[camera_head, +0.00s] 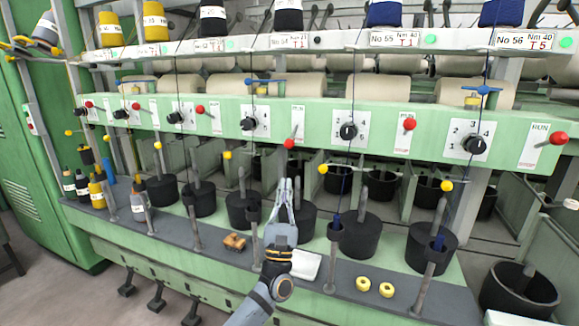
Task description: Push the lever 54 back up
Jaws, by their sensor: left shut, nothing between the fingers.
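The lever with the red ball (289,143) sits on the green panel, right of the knob (248,124) in the station left of No 55. Its ball hangs low, at the lower end of its white plate (298,120). The label above this station is too small to read surely. My left gripper (285,182) is shut and empty. It points upward below the red ball, with a visible gap in the picture between its tips and the ball. My right gripper is not in view.
Neighbouring red levers (409,124) sit higher on their plates. Black pots (362,236) with rods flank my gripper. Yellow rings (363,284) and a wooden piece (235,242) lie on the grey ledge.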

